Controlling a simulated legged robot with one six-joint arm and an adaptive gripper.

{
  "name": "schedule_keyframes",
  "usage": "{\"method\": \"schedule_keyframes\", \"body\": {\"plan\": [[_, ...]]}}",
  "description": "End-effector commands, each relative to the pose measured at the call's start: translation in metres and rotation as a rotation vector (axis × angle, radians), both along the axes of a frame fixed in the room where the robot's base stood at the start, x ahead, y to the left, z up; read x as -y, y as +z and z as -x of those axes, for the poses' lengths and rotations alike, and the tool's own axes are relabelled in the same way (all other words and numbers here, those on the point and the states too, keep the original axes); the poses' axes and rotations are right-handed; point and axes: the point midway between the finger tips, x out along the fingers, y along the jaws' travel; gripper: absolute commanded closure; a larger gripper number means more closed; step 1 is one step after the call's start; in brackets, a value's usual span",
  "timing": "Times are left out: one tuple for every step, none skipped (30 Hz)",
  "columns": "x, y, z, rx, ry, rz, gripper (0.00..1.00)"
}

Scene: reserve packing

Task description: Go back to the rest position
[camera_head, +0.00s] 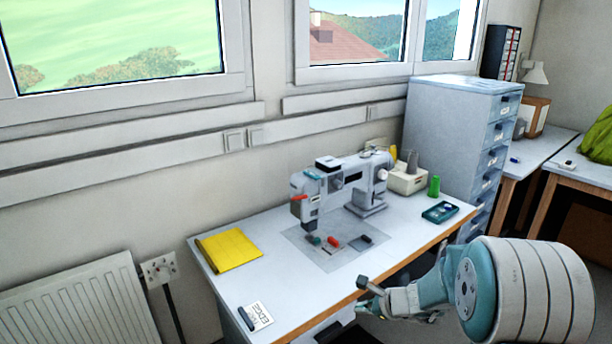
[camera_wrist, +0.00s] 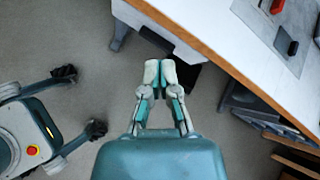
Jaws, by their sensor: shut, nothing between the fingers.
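My gripper (camera_wrist: 160,74) is shut and empty in the wrist view, with its fingertips together over the grey floor. It is just off the front edge of the white table (camera_wrist: 275,85). In the head view my arm reaches in from the lower right, and my gripper (camera_head: 368,290) shows by the front edge of the table (camera_head: 240,290). Parts of it are hard to make out there. Nothing hangs from the fingers.
On the table stand a sewing machine (camera_head: 340,183), a yellow folder (camera_head: 229,248), a teal tray (camera_head: 440,212) and a green cone (camera_head: 434,187). Several small items lie under the needle. A blue drawer cabinet (camera_head: 440,130) stands behind. Floor (camera_wrist: 60,45) shows left of the table.

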Motion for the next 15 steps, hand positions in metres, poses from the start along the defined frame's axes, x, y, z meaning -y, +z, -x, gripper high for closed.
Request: {"method": "schedule_keyframes", "body": {"plan": [[-0.007, 0.020, 0.010, 0.039, 0.069, 0.042, 1.00], [-0.011, 0.030, 0.016, 0.060, 0.112, 0.069, 1.00], [-0.015, 0.042, 0.025, 0.085, 0.170, 0.106, 1.00], [-0.018, 0.050, 0.032, 0.105, 0.214, 0.134, 1.00], [-0.022, 0.059, 0.039, 0.124, 0.256, 0.162, 1.00], [-0.025, 0.069, 0.050, 0.148, 0.311, 0.199, 1.00], [-0.028, 0.077, 0.057, 0.168, 0.354, 0.228, 1.00], [-0.030, 0.084, 0.065, 0.185, 0.394, 0.257, 1.00], [-0.032, 0.093, 0.076, 0.211, 0.448, 0.299, 1.00], [-0.034, 0.100, 0.084, 0.228, 0.490, 0.328, 1.00], [-0.036, 0.106, 0.092, 0.244, 0.530, 0.358, 1.00], [-0.037, 0.114, 0.103, 0.268, 0.584, 0.400, 1.00], [-0.038, 0.119, 0.111, 0.283, 0.622, 0.432, 1.00], [-0.038, 0.125, 0.120, 0.300, 0.660, 0.464, 1.00], [-0.039, 0.131, 0.131, 0.319, 0.712, 0.507, 1.00]]}}
